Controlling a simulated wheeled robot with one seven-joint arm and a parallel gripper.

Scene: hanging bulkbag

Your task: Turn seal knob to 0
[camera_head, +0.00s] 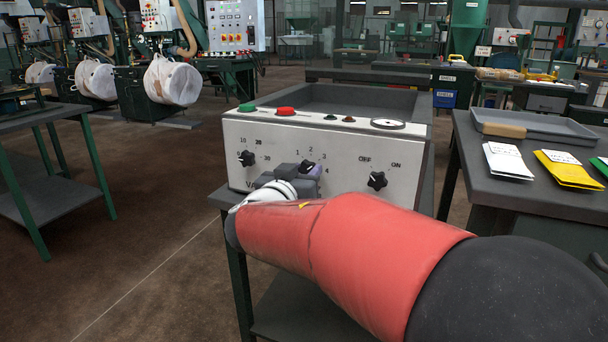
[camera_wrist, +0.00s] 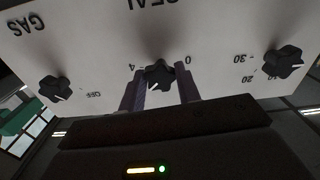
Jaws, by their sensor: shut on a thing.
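The seal knob (camera_head: 308,166) is a dark lobed knob in the middle of a pale control panel, under a dial marked 1 to 4. In the wrist view the picture is inverted, and the seal knob (camera_wrist: 159,73) sits between the printed 4 and 0. My gripper (camera_wrist: 160,88) has one finger on each side of it and is shut on it. In the head view my gripper (camera_head: 299,174) partly covers the knob and the dial's lower left. I cannot tell which number the knob points at.
A vacuum knob (camera_head: 246,158) is left of the seal knob and an OFF/ON gas knob (camera_head: 377,181) is right of it. Green and red buttons (camera_head: 285,111) line the panel top. A side table (camera_head: 520,185) with a tray and packets stands at the right.

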